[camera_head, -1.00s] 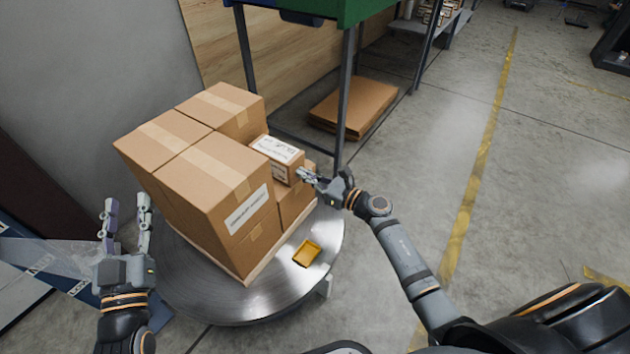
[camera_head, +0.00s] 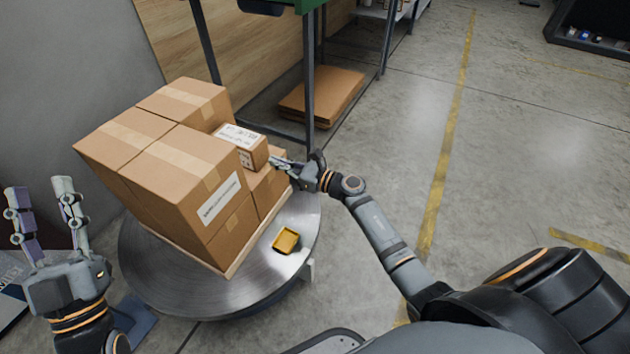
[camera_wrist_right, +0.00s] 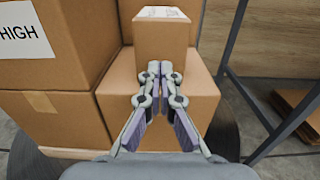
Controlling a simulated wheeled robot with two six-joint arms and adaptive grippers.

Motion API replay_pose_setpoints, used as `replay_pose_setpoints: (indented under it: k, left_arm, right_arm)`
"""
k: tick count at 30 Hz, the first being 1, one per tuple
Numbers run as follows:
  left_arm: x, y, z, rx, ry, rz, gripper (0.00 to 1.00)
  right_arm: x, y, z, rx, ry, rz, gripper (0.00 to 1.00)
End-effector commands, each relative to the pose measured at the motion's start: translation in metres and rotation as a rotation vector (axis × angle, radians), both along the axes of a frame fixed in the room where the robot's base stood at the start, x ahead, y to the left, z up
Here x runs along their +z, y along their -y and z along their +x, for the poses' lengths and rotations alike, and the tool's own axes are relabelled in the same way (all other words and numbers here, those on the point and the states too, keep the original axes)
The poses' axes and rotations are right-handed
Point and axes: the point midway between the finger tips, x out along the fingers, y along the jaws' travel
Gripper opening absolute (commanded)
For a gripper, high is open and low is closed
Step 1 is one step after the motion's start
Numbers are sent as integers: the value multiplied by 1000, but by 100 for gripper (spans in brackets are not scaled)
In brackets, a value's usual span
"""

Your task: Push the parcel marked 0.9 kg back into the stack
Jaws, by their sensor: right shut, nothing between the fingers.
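A small carton (camera_head: 246,149) with a white printed label on top sits on a lower box at the right side of the stack (camera_head: 170,160). Its label is too small to read. It also shows in the right wrist view (camera_wrist_right: 161,40), on top of the lower box (camera_wrist_right: 190,100). My right gripper (camera_head: 275,161) is shut and empty, its fingertips close to the near face of the small carton; I cannot tell whether they touch. In the right wrist view the closed fingertips (camera_wrist_right: 160,68) point at that carton's lower part. My left gripper (camera_head: 40,190) is open and empty, left of the stack.
The stack stands on a round metal turntable (camera_head: 165,285). A small yellow tray (camera_head: 286,240) lies on it in front. A metal rack post (camera_head: 308,90) rises behind the stack, with flat cardboard (camera_head: 322,95) beneath the rack. The floor at right is clear.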

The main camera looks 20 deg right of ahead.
Motion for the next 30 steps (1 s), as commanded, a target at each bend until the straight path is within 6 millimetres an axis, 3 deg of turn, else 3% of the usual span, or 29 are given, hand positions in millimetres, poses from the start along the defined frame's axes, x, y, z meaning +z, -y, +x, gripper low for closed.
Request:
replay_pose_setpoints:
  k: [4,9,15,30]
  left_arm:
    - [23,1,-18,-4,127,4,40]
    - [-16,-1,10,2,-87,-2,40]
    - [-40,-1,21,4,-193,-4,40]
    - [-49,-2,24,5,-235,-5,40]
  right_arm:
    - [-1,10,-2,1,-1,-3,0]
    - [0,38,-39,2,-5,-7,0]
    - [-1,61,-69,2,-3,-4,0]
    - [2,66,-79,-2,-8,27,0]
